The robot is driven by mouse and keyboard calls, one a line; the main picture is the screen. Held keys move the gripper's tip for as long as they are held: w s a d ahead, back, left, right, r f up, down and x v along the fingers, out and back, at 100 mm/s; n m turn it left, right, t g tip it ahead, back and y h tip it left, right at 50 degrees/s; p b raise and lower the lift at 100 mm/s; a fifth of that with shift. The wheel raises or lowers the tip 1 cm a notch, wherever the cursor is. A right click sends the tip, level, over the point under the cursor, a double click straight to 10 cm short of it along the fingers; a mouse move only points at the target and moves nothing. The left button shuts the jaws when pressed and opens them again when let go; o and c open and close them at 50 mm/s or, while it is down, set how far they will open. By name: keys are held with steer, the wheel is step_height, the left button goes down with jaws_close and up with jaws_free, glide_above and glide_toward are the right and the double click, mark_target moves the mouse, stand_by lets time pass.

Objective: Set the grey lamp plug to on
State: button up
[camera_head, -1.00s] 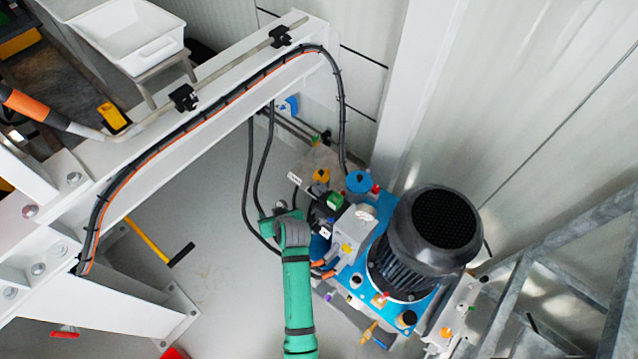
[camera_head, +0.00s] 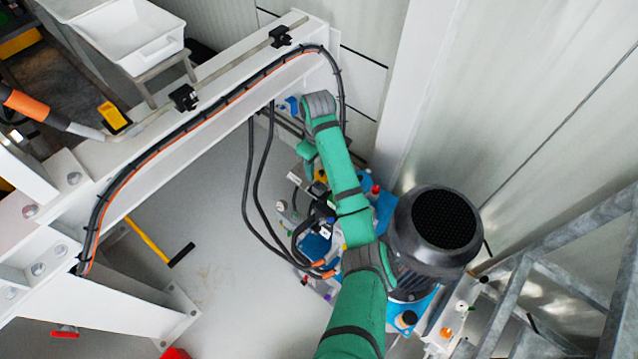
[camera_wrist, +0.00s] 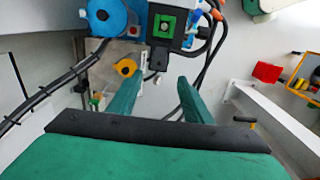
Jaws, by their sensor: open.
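My gripper (camera_wrist: 160,78) is open and empty in the wrist view, its two green fingers apart. In the head view my gripper (camera_head: 308,160) hangs over the back end of the pump unit. I cannot single out the grey lamp plug with certainty in either view. Beyond the fingertips in the wrist view are a yellow-orange knob (camera_wrist: 126,67), a blue round cap (camera_wrist: 106,16) and a block with a green square top (camera_wrist: 165,26). My arm hides part of the pump's fittings in the head view.
A large dark motor (camera_head: 437,232) stands right of my arm. Black hoses (camera_head: 250,190) loop on the left, near a white steel beam (camera_head: 215,95). The pale wall is close behind, and a metal railing (camera_head: 570,280) stands at right.

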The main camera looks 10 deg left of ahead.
mark_target(319, 185)
steer(key=f, duration=1)
steer(key=shift+d+f, duration=0.2)
steer(key=shift+f, duration=0.1)
